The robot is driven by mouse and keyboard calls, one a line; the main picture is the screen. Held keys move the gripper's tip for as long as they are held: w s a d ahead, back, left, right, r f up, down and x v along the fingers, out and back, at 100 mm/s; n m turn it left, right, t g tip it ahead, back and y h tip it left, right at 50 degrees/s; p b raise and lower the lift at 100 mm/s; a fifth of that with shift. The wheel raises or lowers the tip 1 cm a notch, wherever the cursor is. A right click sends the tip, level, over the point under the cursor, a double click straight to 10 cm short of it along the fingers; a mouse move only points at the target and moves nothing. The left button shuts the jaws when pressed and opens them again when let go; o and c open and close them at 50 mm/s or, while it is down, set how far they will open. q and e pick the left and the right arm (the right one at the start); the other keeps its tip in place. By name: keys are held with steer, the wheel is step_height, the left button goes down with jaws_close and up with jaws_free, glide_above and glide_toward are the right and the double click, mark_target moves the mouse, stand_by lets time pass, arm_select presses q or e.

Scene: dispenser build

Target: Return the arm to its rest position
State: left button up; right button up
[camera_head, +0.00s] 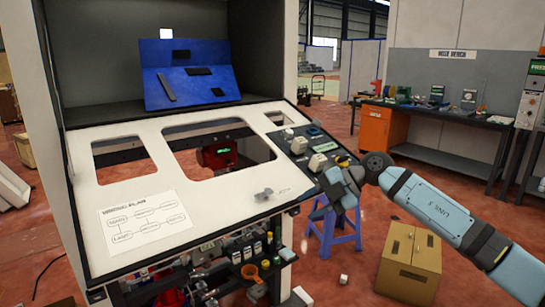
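My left arm and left gripper are not in view.
A blue board (190,85) leans in the cabinet. Small parts lie on a shelf under the panel. A purple stool (338,235) and a cardboard box (410,260) stand below my arm. A workbench (445,115) is at back right. Red floor lies between.

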steer(key=s+a+f+m+t+y, duration=0.5)
steer(key=s+f+m+t+y, duration=0.3)
steer(key=s+f, duration=0.25)
steer(key=s+d+f+m+t+h, duration=0.4)
steer(key=f+m+h, duration=0.1)
steer(key=f+m, duration=0.3)
steer(key=s+d+f+m+t+h, duration=0.3)
steer(key=d+f+m+t+h, duration=0.15)
steer(key=f+m+h, duration=0.2)
steer(key=s+d+f+m+g+h, duration=0.2)
steer(key=s+d+f+m+g, duration=0.1)
steer(key=s+f, duration=0.5)
steer(key=s+d+f+m+g+h, duration=0.2)
steer(key=s+d+f+g+h, duration=0.1)
steer(key=s+f, duration=0.5)
arm_select(q)
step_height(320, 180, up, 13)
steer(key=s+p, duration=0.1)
steer(key=p, duration=1.4)
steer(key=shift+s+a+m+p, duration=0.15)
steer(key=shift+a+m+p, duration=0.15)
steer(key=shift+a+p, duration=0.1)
arm_select(e)
steer(key=s+d+r, duration=0.1)
steer(key=s+r, duration=0.2)
steer(key=r, duration=1.1)
steer(key=shift+r, duration=0.2)
